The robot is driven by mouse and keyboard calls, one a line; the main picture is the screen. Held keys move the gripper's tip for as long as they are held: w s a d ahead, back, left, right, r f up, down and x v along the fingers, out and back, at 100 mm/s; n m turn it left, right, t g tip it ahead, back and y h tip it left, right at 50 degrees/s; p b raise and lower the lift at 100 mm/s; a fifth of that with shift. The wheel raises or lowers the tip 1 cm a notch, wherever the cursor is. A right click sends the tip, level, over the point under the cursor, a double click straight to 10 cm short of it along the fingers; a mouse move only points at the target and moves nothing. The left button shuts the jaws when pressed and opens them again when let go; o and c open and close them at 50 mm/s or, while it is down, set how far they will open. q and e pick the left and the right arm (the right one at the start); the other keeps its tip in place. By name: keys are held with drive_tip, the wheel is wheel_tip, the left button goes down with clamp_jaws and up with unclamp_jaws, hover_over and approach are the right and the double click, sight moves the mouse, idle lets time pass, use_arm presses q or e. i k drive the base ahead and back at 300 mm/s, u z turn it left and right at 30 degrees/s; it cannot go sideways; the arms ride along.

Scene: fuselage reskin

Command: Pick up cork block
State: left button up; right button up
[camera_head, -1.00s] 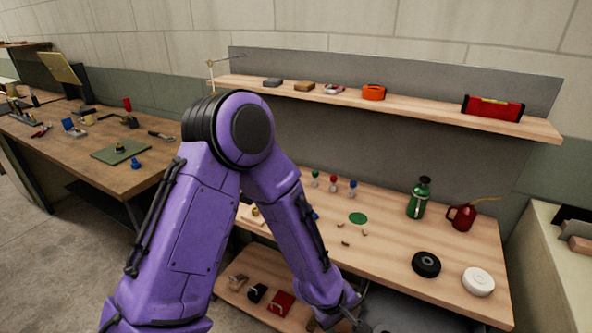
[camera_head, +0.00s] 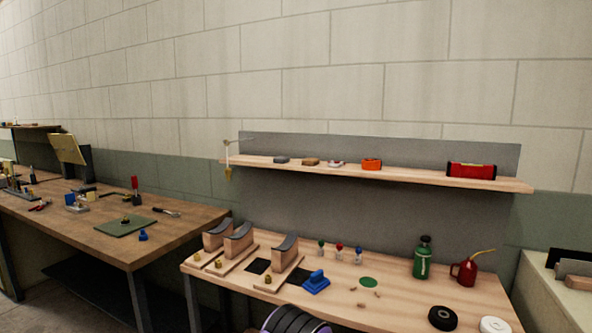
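A small brown block (camera_head: 310,162), which looks like the cork block, lies on the wooden wall shelf (camera_head: 410,178). A grey block (camera_head: 281,160) sits just left of it, and a pale item with some red (camera_head: 336,164) sits just right of it. Neither of my grippers shows in the head view. Only a black-ringed, purple-edged part of my arm shows at the bottom edge, well below the shelf.
An orange item (camera_head: 371,164) and a red level-like tool (camera_head: 471,170) share the shelf. Below, the workbench (camera_head: 335,305) holds several curved stands, a blue tool (camera_head: 316,282), a green bottle (camera_head: 423,258) and a red oil can (camera_head: 467,268). A hook with a hanging plumb bob (camera_head: 228,172) is at the shelf's left end.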

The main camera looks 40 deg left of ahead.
sight(308, 162)
drive_tip(key=u, duration=2.5)
drive_tip(key=i, duration=1.35)
drive_tip(key=z, duration=2.4)
